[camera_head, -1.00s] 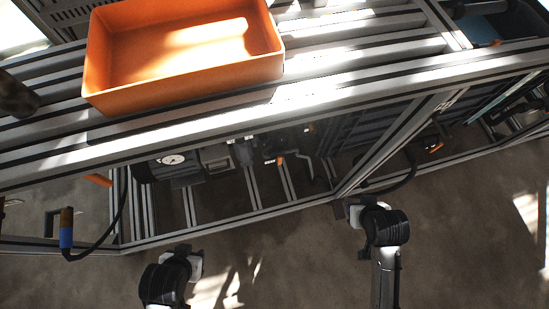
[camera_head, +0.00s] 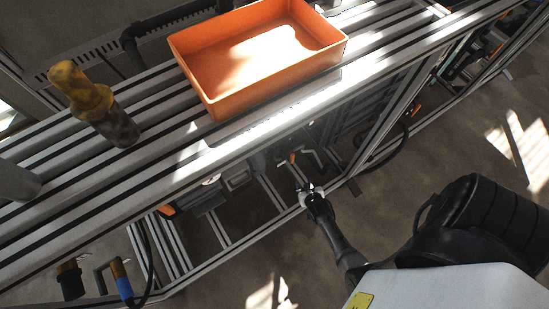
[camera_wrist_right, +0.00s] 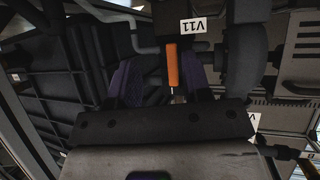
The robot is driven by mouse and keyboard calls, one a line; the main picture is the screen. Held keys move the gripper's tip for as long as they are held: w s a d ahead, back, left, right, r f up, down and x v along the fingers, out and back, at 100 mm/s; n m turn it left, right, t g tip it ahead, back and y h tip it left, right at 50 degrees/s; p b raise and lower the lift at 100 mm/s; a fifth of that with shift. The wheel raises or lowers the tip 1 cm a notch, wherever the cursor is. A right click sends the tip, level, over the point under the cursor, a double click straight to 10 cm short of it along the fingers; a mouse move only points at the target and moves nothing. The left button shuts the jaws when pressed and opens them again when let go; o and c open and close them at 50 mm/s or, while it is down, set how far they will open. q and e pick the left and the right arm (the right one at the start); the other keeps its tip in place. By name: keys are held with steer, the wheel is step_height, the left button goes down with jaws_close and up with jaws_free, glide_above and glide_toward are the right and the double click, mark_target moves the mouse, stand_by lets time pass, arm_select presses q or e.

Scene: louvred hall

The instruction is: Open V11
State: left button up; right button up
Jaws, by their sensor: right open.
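The V11 label (camera_wrist_right: 193,26) is a white tag at the top of the right wrist view. Just below and left of it is a slim orange lever handle (camera_wrist_right: 172,66) on dark valve hardware. My right gripper (camera_wrist_right: 160,76) is open, with its two dark purplish fingers on either side of the orange handle; I cannot tell whether either touches it. In the head view my right gripper (camera_head: 309,190) is at the lower front of the bench, near a small orange part (camera_head: 293,158) underneath. My left gripper is not in view.
A second, partly cut-off white tag (camera_wrist_right: 254,119) is beside the gripper. Dark pipework and frame bars crowd the space under the slatted bench (camera_head: 90,180). On top are an orange bin (camera_head: 215,95) and a yellow-and-dark fitting (camera_head: 95,105). The floor in front is clear.

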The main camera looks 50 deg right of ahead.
mark_target(293, 158)
step_height(293, 158, up, 5)
steer(key=w+t+h, duration=0.1)
steer(key=w+t, duration=0.1)
steer(key=t, duration=0.2)
steer(key=b+x, duration=0.4)
steer(key=x, duration=0.4)
steer(key=shift+w+d+f+b, duration=0.1)
steer(key=shift+d+f+b, duration=0.1)
steer(key=shift+d+b, duration=0.2)
steer(key=shift+r, duration=0.2)
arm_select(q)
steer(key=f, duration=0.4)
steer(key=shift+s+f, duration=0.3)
arm_select(e)
steer(key=shift+w, duration=0.1)
steer(key=shift+f, duration=0.1)
